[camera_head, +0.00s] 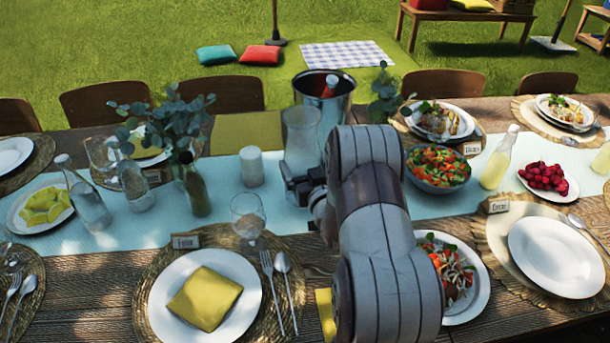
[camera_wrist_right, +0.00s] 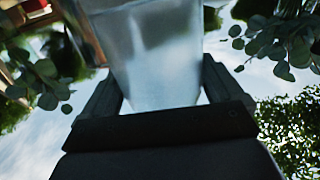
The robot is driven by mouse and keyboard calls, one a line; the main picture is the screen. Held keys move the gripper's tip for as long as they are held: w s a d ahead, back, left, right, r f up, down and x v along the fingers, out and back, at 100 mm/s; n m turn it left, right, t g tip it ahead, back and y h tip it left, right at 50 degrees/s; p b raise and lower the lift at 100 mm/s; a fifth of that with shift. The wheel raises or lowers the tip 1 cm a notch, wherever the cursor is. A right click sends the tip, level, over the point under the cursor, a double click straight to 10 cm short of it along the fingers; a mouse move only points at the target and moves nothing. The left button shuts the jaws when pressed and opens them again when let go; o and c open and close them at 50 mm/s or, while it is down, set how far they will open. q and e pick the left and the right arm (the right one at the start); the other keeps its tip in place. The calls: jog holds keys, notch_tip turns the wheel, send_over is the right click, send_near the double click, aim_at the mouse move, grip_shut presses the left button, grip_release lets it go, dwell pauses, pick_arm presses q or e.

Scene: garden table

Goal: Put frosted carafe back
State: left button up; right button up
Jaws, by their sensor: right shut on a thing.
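The frosted carafe (camera_head: 301,135) is a pale, translucent vessel near the middle of the table, in front of the metal bucket. My right gripper (camera_head: 303,184) is at its lower part, and my right arm hides some of that area. In the right wrist view the frosted carafe (camera_wrist_right: 155,55) fills the space between the two fingers of the gripper (camera_wrist_right: 155,95), which are shut on it. I cannot tell whether its base touches the table runner. My left gripper is not in view.
A metal bucket (camera_head: 338,95) with a bottle stands just behind. A salad bowl (camera_head: 438,183) is right of my arm. Bare runner (camera_head: 224,182) shows left of the candle.

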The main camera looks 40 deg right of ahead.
notch_tip(320, 180, down, 2)
jog(key=shift+d+f, duration=0.1)
jog(key=shift+f, duration=0.15)
jog(key=shift+f, duration=0.1)
jog(key=o, duration=1.4)
jog(key=shift+f, duration=0.1)
jog(key=shift+o, duration=0.2)
jog(key=shift+r, duration=0.25)
jog(key=v, duration=1.2)
